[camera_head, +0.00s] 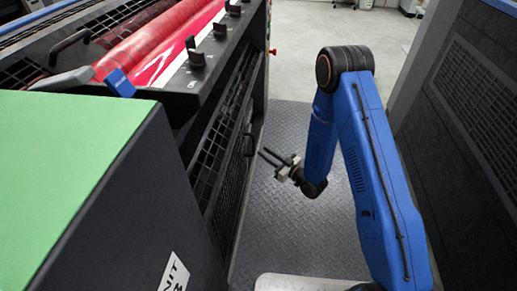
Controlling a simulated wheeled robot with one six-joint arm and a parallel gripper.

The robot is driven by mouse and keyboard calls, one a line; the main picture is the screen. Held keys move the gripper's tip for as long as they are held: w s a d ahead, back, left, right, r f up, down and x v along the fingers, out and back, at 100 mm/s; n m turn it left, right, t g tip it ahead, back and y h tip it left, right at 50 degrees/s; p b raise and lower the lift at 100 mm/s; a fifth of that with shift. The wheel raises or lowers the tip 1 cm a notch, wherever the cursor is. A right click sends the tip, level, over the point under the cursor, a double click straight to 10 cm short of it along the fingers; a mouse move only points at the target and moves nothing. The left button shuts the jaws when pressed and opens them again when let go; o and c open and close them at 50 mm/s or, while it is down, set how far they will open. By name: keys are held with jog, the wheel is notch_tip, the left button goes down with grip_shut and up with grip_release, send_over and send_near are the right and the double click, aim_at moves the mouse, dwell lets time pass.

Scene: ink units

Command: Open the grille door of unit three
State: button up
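The dark grille door (232,172) is on the side of the press unit at the left, seen at a steep angle, and it looks flush with the frame. A dark curved handle (250,144) sits near its far edge. My gripper (266,155) points left toward the handle, with its two thin dark fingers apart and nothing between them. A small gap shows between the fingertips and the handle in this view; the exact depth is hard to tell.
The green-topped housing (65,170) fills the near left. Red rollers (160,38) and black knobs (197,58) lie above the grille. Another dark unit with a mesh panel (480,110) stands at the right. The checkered walkway (290,225) between them is clear apart from my arm.

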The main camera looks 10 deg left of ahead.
jog(key=v, duration=0.9)
jog(key=shift+d, duration=0.15)
jog(key=shift+s, duration=0.1)
jog(key=shift+r, duration=0.1)
